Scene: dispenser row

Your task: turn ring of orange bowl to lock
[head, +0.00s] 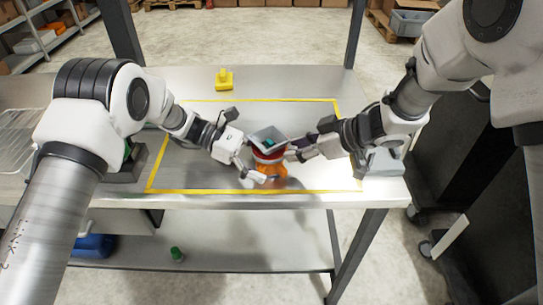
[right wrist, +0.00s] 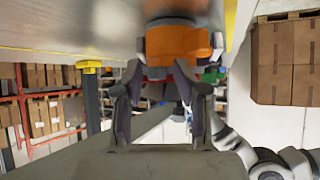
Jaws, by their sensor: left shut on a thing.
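The orange bowl (head: 272,170) stands at the front of the taped area on the table. Its red ring (head: 265,157) sits above the orange part, under a grey square hopper (head: 268,137) with something green inside. My left gripper (head: 262,178) is shut on the orange bowl from the left, low down. My right gripper (head: 290,155) is at the ring's right side. In the right wrist view its fingers (right wrist: 160,85) are spread apart, with the red ring (right wrist: 158,73) between and just beyond their tips and the orange bowl (right wrist: 178,42) above. Contact with the ring cannot be made out.
A yellow piece (head: 224,80) stands behind the taped area. A grey device (head: 380,163) is at the table's right end, and a dark stand (head: 128,165) is at the left. A green-capped item (head: 177,254) is on the lower shelf. The rear of the taped area is clear.

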